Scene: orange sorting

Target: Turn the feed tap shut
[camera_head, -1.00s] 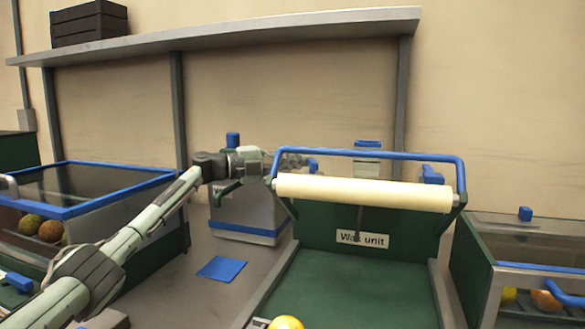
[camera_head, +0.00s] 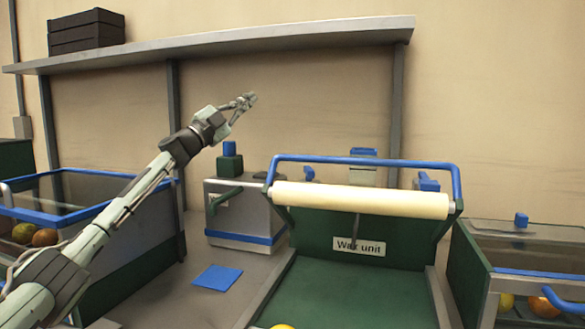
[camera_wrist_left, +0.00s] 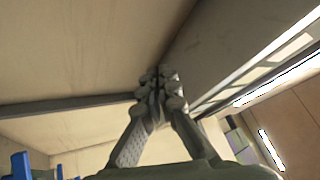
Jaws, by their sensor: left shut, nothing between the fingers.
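A small blue handle (camera_head: 309,173) stands behind the left end of the wax unit's roller frame. Its lower part is hidden, so I cannot tell its setting or whether it is the feed tap. A grey box (camera_head: 247,205) left of the wax unit carries a green block with a blue top (camera_head: 229,152) and a green spout (camera_head: 224,199). My left gripper (camera_head: 246,101) is raised above the box and apart from both blue parts. In the left wrist view its fingers (camera_wrist_left: 160,85) are together and empty. My right gripper is in neither view.
A grey shelf (camera_head: 225,40) spans the wall above the gripper. Bins of fruit stand at left (camera_head: 70,217) and right (camera_head: 545,272). A blue square (camera_head: 217,278) lies on the bench.

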